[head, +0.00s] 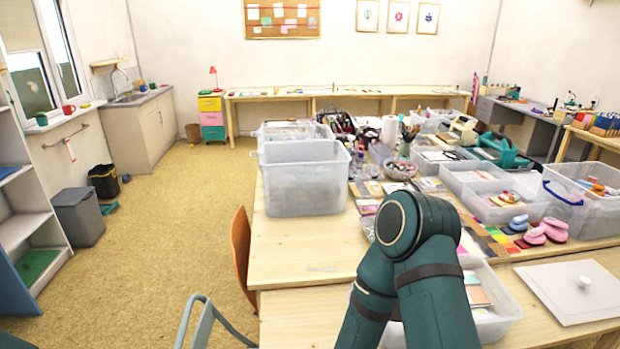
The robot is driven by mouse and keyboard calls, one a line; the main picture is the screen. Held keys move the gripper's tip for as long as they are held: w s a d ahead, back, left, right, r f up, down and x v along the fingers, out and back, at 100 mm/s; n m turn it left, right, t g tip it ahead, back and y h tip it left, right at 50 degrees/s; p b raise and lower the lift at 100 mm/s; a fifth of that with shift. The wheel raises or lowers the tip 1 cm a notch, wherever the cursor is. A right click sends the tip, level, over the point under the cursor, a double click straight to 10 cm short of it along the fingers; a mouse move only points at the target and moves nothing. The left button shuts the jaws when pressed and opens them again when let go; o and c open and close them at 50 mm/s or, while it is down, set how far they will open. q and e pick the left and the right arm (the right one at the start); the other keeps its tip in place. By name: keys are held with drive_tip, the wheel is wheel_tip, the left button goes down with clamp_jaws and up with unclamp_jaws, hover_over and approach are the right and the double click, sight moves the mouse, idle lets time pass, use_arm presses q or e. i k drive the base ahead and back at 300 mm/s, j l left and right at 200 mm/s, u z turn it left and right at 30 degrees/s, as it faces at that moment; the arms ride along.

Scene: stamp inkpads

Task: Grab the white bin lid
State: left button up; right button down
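A flat, square white lid (556,296) with a small round knob lies on the wooden table (541,338) at the lower right, near the front edge. It looks like the white bin lid. One of my teal arms rises from the bottom centre with its bent joint left of the lid. Its gripper is not visible, and neither is my other gripper. No gripper is seen touching the lid.
A clear plastic bin (502,308) with papers sits just left of the lid, partly behind my arm. A large translucent bin (300,185), inkpads and pink stamps (535,236) crowd the table behind. An orange chair (241,250) stands at the left edge; floor beyond is open.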

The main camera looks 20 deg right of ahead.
sight(576, 292)
drive_tip(key=z, duration=2.2)
drive_tip(key=i+z, duration=0.2)
drive_tip(key=i+l, duration=0.4)
drive_tip(key=i, duration=0.25)
drive_tip(key=i+l+u, duration=0.15)
drive_tip(key=i+l, duration=0.25)
drive_tip(key=i, duration=0.25)
drive_tip(key=i+l, duration=0.5)
drive_tip(key=i, duration=0.15)
drive_tip(key=j+u, duration=0.05)
